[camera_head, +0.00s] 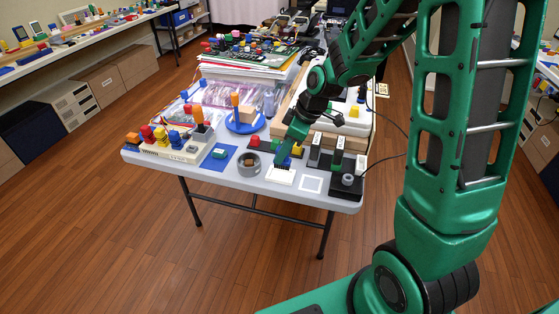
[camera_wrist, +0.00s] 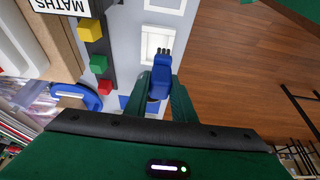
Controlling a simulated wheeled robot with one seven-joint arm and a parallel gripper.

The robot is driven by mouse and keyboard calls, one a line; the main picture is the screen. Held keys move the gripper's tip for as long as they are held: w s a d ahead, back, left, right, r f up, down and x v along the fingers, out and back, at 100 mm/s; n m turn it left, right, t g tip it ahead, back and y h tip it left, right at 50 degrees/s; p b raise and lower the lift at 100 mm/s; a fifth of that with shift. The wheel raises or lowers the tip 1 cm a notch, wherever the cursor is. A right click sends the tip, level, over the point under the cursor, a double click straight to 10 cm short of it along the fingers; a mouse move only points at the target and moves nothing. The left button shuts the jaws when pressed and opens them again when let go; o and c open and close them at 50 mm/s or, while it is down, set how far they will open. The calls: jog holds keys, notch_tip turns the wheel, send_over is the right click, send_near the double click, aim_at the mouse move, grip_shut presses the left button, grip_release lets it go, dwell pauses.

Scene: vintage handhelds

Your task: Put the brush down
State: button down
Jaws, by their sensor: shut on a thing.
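The brush is a small blue block with dark bristles. In the wrist view the brush (camera_wrist: 160,78) sits between the two green fingers of my gripper (camera_wrist: 160,95), which are closed on its sides. In the head view the brush (camera_head: 284,163) shows as a bit of blue and dark bristles at the tip of my gripper (camera_head: 286,157). It is over or at a white square pad (camera_head: 278,178) near the table's front edge. Whether the bristles touch the pad I cannot tell. A white square outline (camera_head: 311,193) lies to the right of the pad.
The grey table (camera_head: 232,182) also holds a grey round bowl (camera_head: 242,164) left of the pad, a blue mat (camera_head: 210,163), and a black tray (camera_head: 345,192) at the right. In the wrist view yellow (camera_wrist: 89,29), green (camera_wrist: 98,64) and red (camera_wrist: 105,87) blocks stand on a dark strip.

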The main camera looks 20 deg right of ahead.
jog(key=shift+w+f, duration=0.55)
jog(key=shift+w, duration=0.25)
jog(key=shift+f, duration=1.9)
jog(key=shift+f, duration=0.1)
jog(key=c, duration=1.5)
grip_release()
jog(key=shift+d+r, duration=0.1)
jog(key=shift+r, duration=0.4)
jog(key=v, duration=1.1)
jog(key=shift+r, duration=0.1)
